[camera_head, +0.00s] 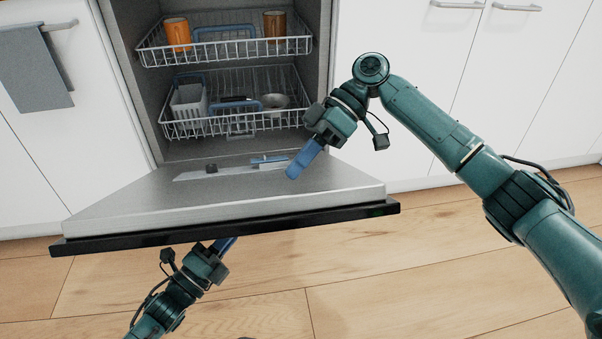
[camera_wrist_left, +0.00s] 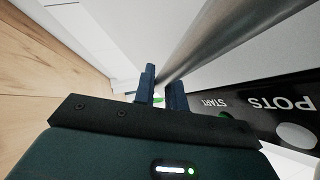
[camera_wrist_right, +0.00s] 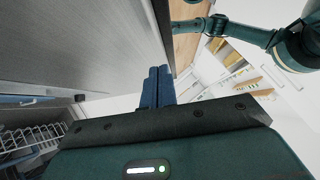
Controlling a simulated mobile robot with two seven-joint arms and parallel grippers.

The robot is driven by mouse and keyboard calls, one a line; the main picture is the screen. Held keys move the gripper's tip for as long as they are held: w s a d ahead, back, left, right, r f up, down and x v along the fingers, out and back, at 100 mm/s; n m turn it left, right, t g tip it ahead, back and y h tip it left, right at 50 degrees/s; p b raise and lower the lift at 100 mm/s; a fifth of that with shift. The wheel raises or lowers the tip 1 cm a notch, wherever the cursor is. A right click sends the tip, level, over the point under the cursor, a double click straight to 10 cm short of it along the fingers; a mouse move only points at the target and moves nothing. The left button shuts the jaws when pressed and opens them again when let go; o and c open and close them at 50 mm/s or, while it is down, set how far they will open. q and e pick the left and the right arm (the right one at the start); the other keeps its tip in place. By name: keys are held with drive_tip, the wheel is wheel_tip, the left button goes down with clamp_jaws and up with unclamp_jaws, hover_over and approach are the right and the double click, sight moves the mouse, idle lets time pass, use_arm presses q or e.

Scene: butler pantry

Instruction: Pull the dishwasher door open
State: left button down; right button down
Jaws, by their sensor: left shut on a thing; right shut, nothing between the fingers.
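The dishwasher door (camera_head: 225,200) is tilted far down from the cavity, its steel inner face upward and its black top edge (camera_head: 225,229) toward me. In the left wrist view, the steel bar handle (camera_wrist_left: 215,42) runs along the door's front beside the black control strip (camera_wrist_left: 250,108). My left gripper (camera_wrist_left: 160,92) is shut on the handle; in the head view the door hides its fingertips. My right gripper (camera_head: 293,172) is shut and empty over the door's inner face, near its right side. It also shows in the right wrist view (camera_wrist_right: 158,72).
Inside, the upper rack (camera_head: 225,52) holds orange and brown cups, and the lower rack (camera_head: 235,122) holds a cutlery basket and a bowl. White cabinets flank the opening; a grey towel (camera_head: 35,68) hangs at left. Wooden floor (camera_head: 400,260) in front is clear.

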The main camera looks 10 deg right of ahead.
use_arm(q)
drive_tip(key=shift+w, duration=0.2)
use_arm(e)
drive_tip(key=shift+s+f, duration=0.55)
drive_tip(key=shift+f, duration=0.35)
